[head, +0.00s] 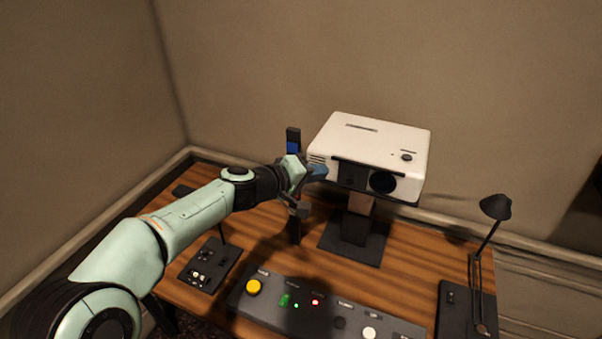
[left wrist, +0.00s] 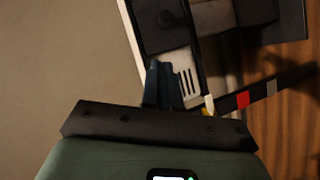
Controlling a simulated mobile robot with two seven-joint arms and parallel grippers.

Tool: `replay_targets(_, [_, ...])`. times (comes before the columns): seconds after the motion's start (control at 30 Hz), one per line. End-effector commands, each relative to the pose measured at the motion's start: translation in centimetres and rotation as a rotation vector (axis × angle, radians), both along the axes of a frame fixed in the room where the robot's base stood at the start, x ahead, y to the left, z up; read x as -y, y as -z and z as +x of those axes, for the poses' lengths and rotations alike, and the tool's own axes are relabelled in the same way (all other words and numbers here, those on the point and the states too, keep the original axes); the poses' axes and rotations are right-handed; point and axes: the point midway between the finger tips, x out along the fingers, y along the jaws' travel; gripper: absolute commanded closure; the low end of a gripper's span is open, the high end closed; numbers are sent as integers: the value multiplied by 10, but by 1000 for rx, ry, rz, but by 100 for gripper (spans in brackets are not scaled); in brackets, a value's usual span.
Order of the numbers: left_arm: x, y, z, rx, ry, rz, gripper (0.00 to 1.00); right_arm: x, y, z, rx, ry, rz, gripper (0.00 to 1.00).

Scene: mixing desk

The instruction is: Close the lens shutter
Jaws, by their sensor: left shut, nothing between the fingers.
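The white projector (head: 375,143) stands on a dark stand at the back of the desk. The round dark lens (head: 382,181) shows at the right of its front face. A dark shutter panel (head: 349,175) sits on the front to the left of the lens, so the lens looks uncovered. My left gripper (head: 320,171) is shut and empty at the left end of the projector's front. In the left wrist view the shut fingers (left wrist: 161,80) are beside the projector's vent slots (left wrist: 187,83); whether they touch it I cannot tell. My right gripper is in neither view.
A control panel (head: 268,312) with several buttons and lights lies along the desk's front. A dark post (head: 293,143) stands close beside my gripper. A small switch box (head: 204,267) is at left, a desk lamp (head: 494,208) at right.

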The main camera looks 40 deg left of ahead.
Motion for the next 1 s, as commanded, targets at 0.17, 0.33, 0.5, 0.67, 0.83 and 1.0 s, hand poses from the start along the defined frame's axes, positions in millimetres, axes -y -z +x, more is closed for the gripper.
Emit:
replay_targets(0.17, [20,13,19,-1,2,-2,100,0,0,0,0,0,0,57])
replay_targets(0.33, [31,20,25,-1,2,0,100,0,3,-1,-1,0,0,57])
replay_targets(0.5, [35,22,27,0,0,-1,100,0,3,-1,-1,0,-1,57])
replay_targets(0.67, [35,21,27,0,0,0,100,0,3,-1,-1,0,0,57])
replay_targets(0.83, [41,22,28,-1,4,1,100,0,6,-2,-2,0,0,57])
replay_targets(1.0, [76,24,36,-1,7,0,100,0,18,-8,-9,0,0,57])
